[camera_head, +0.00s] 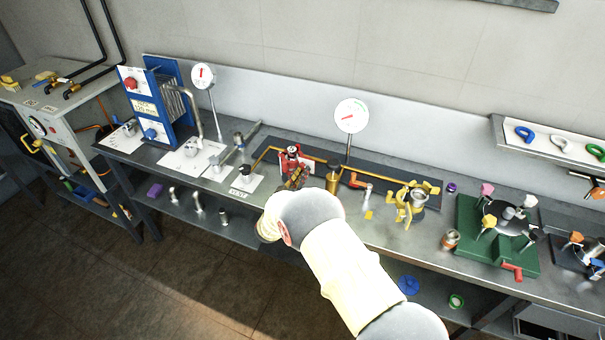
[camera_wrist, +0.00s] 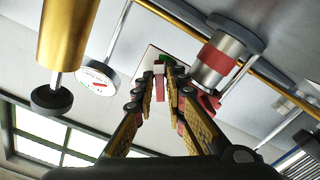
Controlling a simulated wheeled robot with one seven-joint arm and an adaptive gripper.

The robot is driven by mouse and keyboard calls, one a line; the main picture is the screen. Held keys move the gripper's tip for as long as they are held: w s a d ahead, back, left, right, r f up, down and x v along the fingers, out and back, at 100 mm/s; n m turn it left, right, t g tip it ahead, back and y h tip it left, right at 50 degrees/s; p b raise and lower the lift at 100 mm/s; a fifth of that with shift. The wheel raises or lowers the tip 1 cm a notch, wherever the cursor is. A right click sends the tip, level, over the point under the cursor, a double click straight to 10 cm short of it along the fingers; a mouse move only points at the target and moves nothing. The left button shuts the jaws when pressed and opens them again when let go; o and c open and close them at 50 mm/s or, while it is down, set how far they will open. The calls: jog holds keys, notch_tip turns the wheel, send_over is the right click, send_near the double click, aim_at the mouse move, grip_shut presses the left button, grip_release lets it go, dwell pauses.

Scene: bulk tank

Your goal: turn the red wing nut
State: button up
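My gripper (camera_head: 296,180) is in front of a red fitting with a dark top (camera_head: 291,156) on the bench. In the wrist view my gripper (camera_wrist: 168,76) points at a small white plate with a green patch (camera_wrist: 152,58). Its two fingers stand apart, with a gap between them. A small red piece (camera_wrist: 160,84) shows in or behind that gap; it may be a wing of the red wing nut, but contact cannot be told. A silver cylinder with a red band (camera_wrist: 217,58) is just right of the fingers. My gripper hides part of the fitting in the head view.
A brass cylinder (camera_head: 333,176) stands close on the right; it is large in the wrist view (camera_wrist: 68,38). A brass pipe (camera_head: 385,177) runs along the bench. A white gauge (camera_head: 351,115) stands behind. A green plate (camera_head: 470,240) with several coloured knobs is farther right.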

grip_shut()
jog(key=shift+n+b, duration=0.4)
jog(key=shift+b, duration=0.05)
jog(key=n+b, duration=0.1)
jog(key=n, duration=1.2)
jog(key=n+b, duration=0.2)
jog(key=n, duration=1.2)
jog(key=shift+a+r+b, duration=0.1)
jog(key=shift+r+b, duration=0.1)
jog(key=shift+b, duration=0.1)
dwell(0.3)
jog(key=shift+o, duration=0.9)
grip_release()
